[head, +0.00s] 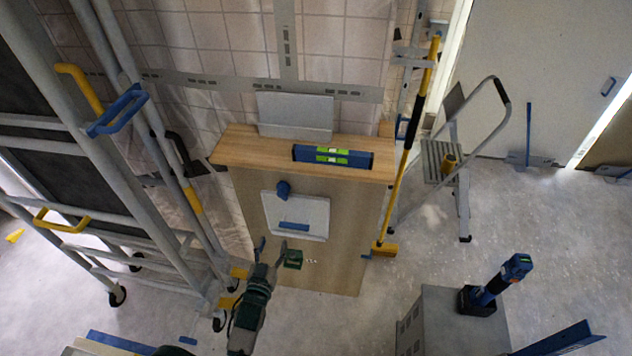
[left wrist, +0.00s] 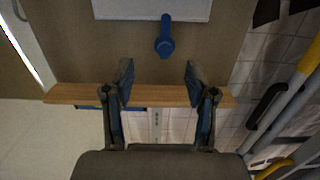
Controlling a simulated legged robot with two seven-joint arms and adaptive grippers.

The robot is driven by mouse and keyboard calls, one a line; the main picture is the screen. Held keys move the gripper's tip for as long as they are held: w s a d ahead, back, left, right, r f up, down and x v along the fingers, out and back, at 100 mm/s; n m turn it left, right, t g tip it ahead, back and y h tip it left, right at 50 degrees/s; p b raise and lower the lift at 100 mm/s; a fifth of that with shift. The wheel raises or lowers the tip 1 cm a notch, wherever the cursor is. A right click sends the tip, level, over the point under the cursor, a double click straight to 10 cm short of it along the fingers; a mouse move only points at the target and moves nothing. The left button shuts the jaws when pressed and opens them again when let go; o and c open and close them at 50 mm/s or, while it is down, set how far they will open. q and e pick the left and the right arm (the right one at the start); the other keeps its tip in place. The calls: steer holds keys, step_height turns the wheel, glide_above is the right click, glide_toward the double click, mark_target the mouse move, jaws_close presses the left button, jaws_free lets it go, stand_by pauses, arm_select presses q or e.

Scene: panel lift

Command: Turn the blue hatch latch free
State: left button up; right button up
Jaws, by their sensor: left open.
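The blue latch (head: 283,189) sits at the upper edge of a white hatch (head: 312,212) on the front of a wooden panel (head: 345,245). In the left wrist view the latch (left wrist: 165,38) has a round end on the wood and a bar overlapping the hatch edge (left wrist: 120,10). A blue strip (head: 294,226) is on the hatch's lower part. My left gripper (head: 272,246) is open and empty, below and left of the hatch. In the left wrist view its fingers (left wrist: 160,80) are spread, with the latch beyond and between them, apart from both. My right gripper is not in view.
A blue-green spirit level (head: 333,156) lies on the panel's wooden ledge (head: 240,146). A scaffold (head: 100,130) with blue and yellow handles stands at left. A broom (head: 405,150) and a step ladder (head: 450,160) stand at right. A grey cabinet (head: 440,325) holds a blue-handled tool (head: 500,280).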

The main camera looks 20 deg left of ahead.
mark_target(282, 197)
arm_select(q)
steer(key=shift+t, duration=0.4)
steer(key=r+x, duration=0.1)
steer(key=x, duration=0.4)
steer(key=r+x, duration=0.1)
steer(key=x, duration=0.5)
steer(key=a+r+b+x, duration=0.1)
steer(key=x, duration=0.5)
steer(key=shift+a+r, duration=0.1)
steer(key=shift+w+a, duration=0.4)
steer(key=shift+a, duration=0.1)
steer(key=shift+d, duration=0.4)
steer(key=c, duration=0.8)
jaws_close()
steer(key=shift+a, duration=0.1)
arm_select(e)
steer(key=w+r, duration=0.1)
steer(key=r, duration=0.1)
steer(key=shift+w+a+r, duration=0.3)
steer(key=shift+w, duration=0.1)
